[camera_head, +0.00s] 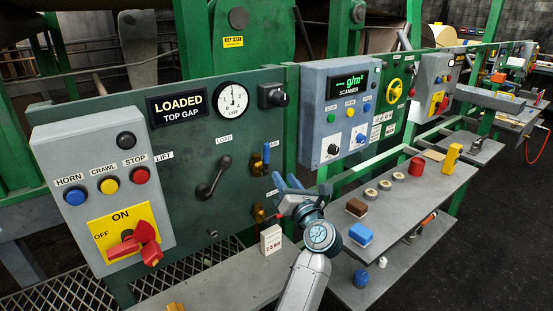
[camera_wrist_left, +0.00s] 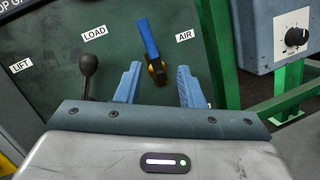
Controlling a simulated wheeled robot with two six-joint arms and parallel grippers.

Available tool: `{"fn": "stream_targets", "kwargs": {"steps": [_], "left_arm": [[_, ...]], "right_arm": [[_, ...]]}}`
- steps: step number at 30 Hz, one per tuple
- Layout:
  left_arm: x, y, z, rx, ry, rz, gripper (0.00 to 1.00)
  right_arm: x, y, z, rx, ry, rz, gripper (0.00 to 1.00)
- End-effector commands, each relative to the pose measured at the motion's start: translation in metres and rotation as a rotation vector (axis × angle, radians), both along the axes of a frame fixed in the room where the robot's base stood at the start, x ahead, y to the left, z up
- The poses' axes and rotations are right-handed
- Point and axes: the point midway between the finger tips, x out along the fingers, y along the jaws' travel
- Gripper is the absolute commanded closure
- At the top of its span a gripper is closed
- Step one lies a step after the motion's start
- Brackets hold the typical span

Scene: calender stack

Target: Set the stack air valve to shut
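The air valve has a blue lever (camera_head: 266,153) on a brass body, on the green panel beside the AIR label. The lever points up along the panel. In the left wrist view the lever (camera_wrist_left: 149,38) leans slightly left, and the brass body (camera_wrist_left: 156,70) shows below it. My left gripper (camera_head: 286,181) is in front of the panel, a little below and right of the lever in the head view. In the wrist view its blue fingers (camera_wrist_left: 159,85) are spread apart with nothing held. The valve appears between and beyond them, with no clear contact. My right gripper is not in view.
A black load lever (camera_head: 213,178) is left of the valve, and another brass fitting (camera_head: 259,213) is below it. A green post (camera_head: 290,125) and the scanner box (camera_head: 338,110) stand to the right. A small labelled box (camera_head: 271,240) sits on the ledge below.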

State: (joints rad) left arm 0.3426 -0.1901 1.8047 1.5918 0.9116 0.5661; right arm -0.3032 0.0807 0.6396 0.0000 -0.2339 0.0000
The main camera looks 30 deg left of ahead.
Motion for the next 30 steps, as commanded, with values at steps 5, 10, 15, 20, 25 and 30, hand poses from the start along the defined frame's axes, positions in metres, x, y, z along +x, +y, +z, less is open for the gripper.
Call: {"fn": "stream_targets", "kwargs": {"steps": [5, 10, 15, 20, 25, 30], "left_arm": [[-0.014, 0.004, 0.035, -0.307, -0.195, 0.004, 0.65], [-0.013, 0.008, 0.042, -0.373, -0.228, -0.002, 0.65], [-0.002, 0.025, 0.044, -0.367, -0.226, 0.0, 0.65], [0.014, 0.049, 0.044, -0.365, -0.225, 0.0, 0.65], [0.031, 0.074, 0.044, -0.366, -0.224, 0.0, 0.65], [0.041, 0.089, 0.042, -0.368, -0.224, -0.001, 0.65]], "right_arm": [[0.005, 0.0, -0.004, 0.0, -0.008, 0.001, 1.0], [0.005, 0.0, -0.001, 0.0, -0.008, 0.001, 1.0], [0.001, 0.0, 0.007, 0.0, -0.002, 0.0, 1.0], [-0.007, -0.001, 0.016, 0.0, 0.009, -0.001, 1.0], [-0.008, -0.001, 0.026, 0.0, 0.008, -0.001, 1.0], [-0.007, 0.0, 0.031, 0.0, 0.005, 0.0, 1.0]]}}
